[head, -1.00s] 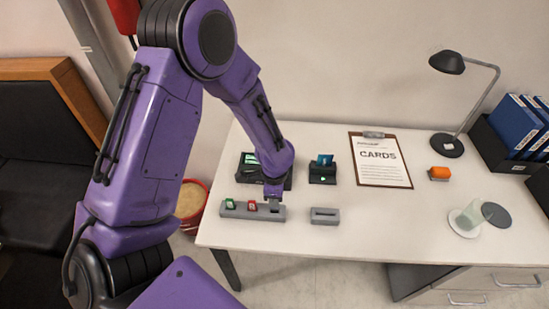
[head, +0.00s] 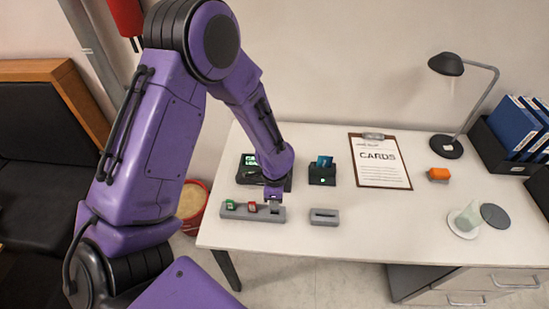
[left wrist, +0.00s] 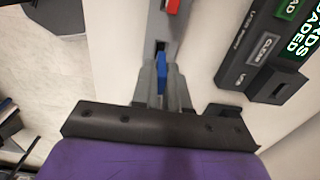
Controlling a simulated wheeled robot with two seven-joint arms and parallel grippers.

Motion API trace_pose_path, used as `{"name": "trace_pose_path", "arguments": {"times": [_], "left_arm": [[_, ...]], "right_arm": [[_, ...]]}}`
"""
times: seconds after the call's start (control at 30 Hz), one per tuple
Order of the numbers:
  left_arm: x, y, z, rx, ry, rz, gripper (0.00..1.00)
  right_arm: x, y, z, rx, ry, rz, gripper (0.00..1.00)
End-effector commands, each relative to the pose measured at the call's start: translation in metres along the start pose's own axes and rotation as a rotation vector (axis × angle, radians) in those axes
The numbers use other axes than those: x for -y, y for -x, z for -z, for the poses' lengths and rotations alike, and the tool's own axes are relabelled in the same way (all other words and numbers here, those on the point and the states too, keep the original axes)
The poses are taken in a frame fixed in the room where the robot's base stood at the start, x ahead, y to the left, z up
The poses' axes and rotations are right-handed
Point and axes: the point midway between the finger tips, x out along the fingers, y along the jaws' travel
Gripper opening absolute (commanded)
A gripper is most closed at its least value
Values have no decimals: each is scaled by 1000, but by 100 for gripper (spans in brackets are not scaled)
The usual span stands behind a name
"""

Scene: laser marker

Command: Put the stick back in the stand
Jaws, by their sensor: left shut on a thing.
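The grey stand (head: 238,214) lies near the front left of the desk, with a green stick (head: 230,204) and a red stick (head: 252,206) in its slots. The red one shows at the top of the left wrist view (left wrist: 173,6). My left gripper (head: 274,205) is over the stand's right end, shut on a blue stick (left wrist: 162,72). The stick points toward a dark slot in the stand (left wrist: 160,46). I cannot tell whether its tip is inside the slot. The gripper hides the stick in the head view. My right gripper is out of view.
A dark device with a lit screen (head: 250,160) and USB labels stands just behind the gripper. A black card holder (head: 322,173), a small grey slotted block (head: 325,217), a clipboard (head: 380,162), an orange block (head: 439,174) and a lamp (head: 447,146) are to the right.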

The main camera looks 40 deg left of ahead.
Motion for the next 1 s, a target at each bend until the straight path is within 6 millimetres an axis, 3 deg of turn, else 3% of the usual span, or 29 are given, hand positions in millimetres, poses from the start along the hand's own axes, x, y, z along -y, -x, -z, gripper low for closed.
{"name": "trace_pose_path", "arguments": {"times": [1.0], "left_arm": [[0,-19,0,0,0,0,0]], "right_arm": [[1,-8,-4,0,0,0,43]]}}
